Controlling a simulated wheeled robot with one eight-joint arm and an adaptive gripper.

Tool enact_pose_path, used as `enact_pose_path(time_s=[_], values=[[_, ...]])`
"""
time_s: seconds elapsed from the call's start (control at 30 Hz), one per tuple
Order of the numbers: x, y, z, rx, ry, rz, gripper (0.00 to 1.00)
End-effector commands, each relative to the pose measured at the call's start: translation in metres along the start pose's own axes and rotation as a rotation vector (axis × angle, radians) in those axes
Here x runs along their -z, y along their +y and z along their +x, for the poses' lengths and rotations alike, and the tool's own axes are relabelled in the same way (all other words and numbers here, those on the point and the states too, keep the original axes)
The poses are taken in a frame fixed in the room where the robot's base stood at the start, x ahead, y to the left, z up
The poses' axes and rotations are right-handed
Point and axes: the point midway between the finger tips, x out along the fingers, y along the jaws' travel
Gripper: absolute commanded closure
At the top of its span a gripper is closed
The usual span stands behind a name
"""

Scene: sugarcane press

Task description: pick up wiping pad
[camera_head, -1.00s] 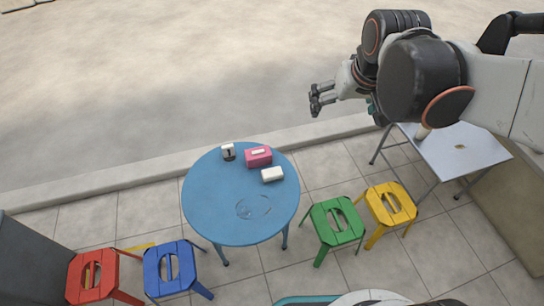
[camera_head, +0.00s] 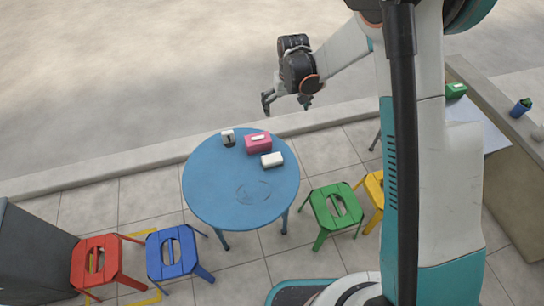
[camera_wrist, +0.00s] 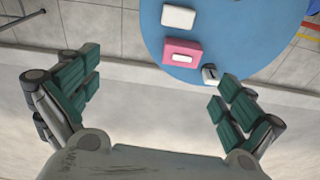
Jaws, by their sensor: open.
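The wiping pad appears to be the white block (camera_head: 272,160) lying flat on the round blue table (camera_head: 215,195), beside a pink box. In the wrist view the white block (camera_wrist: 179,16) is near the top edge, beyond the pink box. My gripper (camera_head: 286,103) hangs beyond the table's far edge in the head view, apart from the block. In the wrist view my gripper (camera_wrist: 157,82) has its green-padded fingers spread wide, with nothing between them. A faint ring-shaped stain (camera_head: 253,191) marks the tabletop.
The pink box (camera_head: 258,143) with a white top and a small white-and-dark item (camera_head: 228,138) stand on the table's far side. Green (camera_head: 333,212), blue (camera_head: 177,254) and red (camera_head: 98,262) stools surround the table. A low curb runs behind it. The near tabletop is clear.

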Motion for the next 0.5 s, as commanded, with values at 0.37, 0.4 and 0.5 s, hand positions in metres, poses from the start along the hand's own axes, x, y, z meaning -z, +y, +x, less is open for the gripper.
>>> enact_pose_path(time_s=[0.37, 0.4, 0.5], values=[[-0.004, -0.035, 0.141, 0.003, -0.108, -0.050, 0.00], [-0.007, -0.038, 0.151, 0.003, -0.116, -0.053, 0.00], [-0.011, -0.042, 0.170, 0.003, -0.131, -0.060, 0.00]])
